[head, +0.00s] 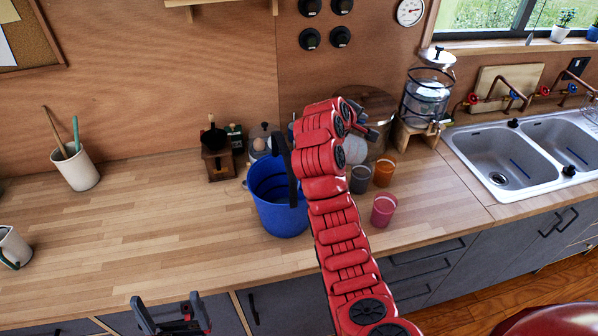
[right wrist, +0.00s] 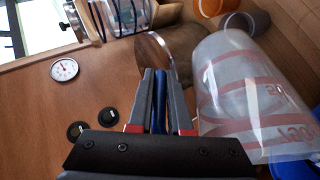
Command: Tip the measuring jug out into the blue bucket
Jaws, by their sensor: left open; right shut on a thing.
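The blue bucket (head: 283,219) stands on the counter, left of my right arm, which hides part of it. A blue edge of it (right wrist: 293,171) shows at lower right in the right wrist view. My right gripper (right wrist: 160,90) is shut on the blue handle of the clear measuring jug (right wrist: 235,85), which has red markings. The jug looks tipped well over, its wide end toward the bucket side. In the head view my right gripper (head: 368,125) is raised above the counter. Any contents are unclear. My left gripper (head: 172,318) is open and empty at the bottom edge.
Grey (head: 360,180), orange (head: 384,172) and pink (head: 383,210) cups stand right of the bucket. A glass dispenser (head: 427,97) stands behind, with the sink (head: 510,170) further right. A utensil pot (head: 77,168) stands left.

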